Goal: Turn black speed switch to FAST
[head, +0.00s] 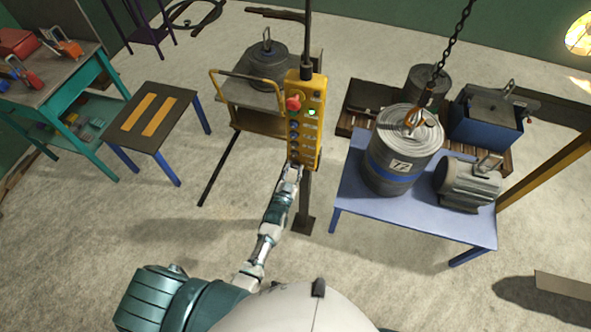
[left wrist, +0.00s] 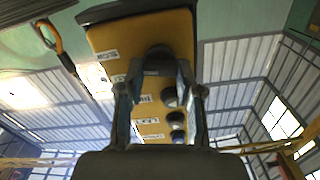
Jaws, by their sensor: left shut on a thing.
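The yellow control pendant (head: 307,120) stands upright on a dark post in the head view, with a red button, a lit green one and several darker buttons in columns. My left gripper (head: 292,170) is at its lower end. In the left wrist view the pendant face (left wrist: 115,42) fills the upper middle. There the black speed switch (left wrist: 160,57) is a round dark knob between the fingers of my left gripper (left wrist: 158,75), which is shut on it. The switch's pointer and the label wording cannot be read. In the head view the gripper hides the switch. My right gripper is not in view.
A blue table (head: 430,215) right of the pendant bears a grey drum (head: 395,155) under a chain hook (head: 412,117) and a motor (head: 468,182). A yellow-handled cart (head: 245,95) stands behind left. A low striped table (head: 150,115) and a teal workbench (head: 75,75) are farther left.

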